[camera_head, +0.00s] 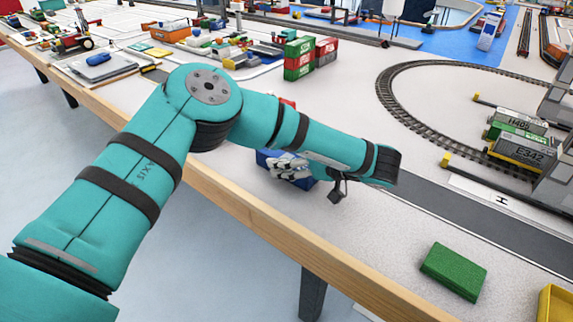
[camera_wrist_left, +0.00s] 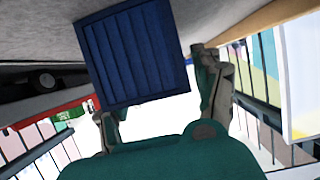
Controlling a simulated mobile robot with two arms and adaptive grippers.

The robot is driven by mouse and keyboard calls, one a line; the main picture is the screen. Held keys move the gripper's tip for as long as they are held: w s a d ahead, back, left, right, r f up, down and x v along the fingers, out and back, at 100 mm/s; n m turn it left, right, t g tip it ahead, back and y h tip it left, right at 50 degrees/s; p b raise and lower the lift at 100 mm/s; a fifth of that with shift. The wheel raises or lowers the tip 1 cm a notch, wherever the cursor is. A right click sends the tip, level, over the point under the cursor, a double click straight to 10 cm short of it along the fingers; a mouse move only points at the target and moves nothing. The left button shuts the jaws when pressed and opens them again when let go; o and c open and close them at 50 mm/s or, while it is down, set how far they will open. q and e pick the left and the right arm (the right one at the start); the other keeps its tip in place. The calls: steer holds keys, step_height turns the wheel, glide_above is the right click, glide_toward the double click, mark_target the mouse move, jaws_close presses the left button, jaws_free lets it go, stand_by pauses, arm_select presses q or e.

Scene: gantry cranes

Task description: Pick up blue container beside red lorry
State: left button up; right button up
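The blue container (camera_head: 266,160) lies on the table, partly covered by my left gripper (camera_head: 291,172) in the head view. In the left wrist view the ribbed blue container (camera_wrist_left: 135,55) fills the upper middle, slightly tilted in the picture. My left gripper (camera_wrist_left: 160,100) has its fingers apart there. The right finger is close beside the container's edge; the other fingertip is hidden by the container, so contact cannot be told. A small part of the red lorry (camera_head: 288,103) shows behind my left arm; the rest is hidden. My right gripper is not in view.
A green container (camera_head: 454,271) and a yellow object (camera_head: 557,304) lie at the lower right. Stacked green and red containers (camera_head: 300,60) stand behind the arm. A curved rail track (camera_head: 398,118) lies to the right. The wooden table edge (camera_head: 250,207) runs close to the gripper.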

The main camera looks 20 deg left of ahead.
arm_select(q)
steer(key=c, duration=1.1)
steer(key=shift+c, duration=0.4)
steer(key=shift+r, duration=0.2)
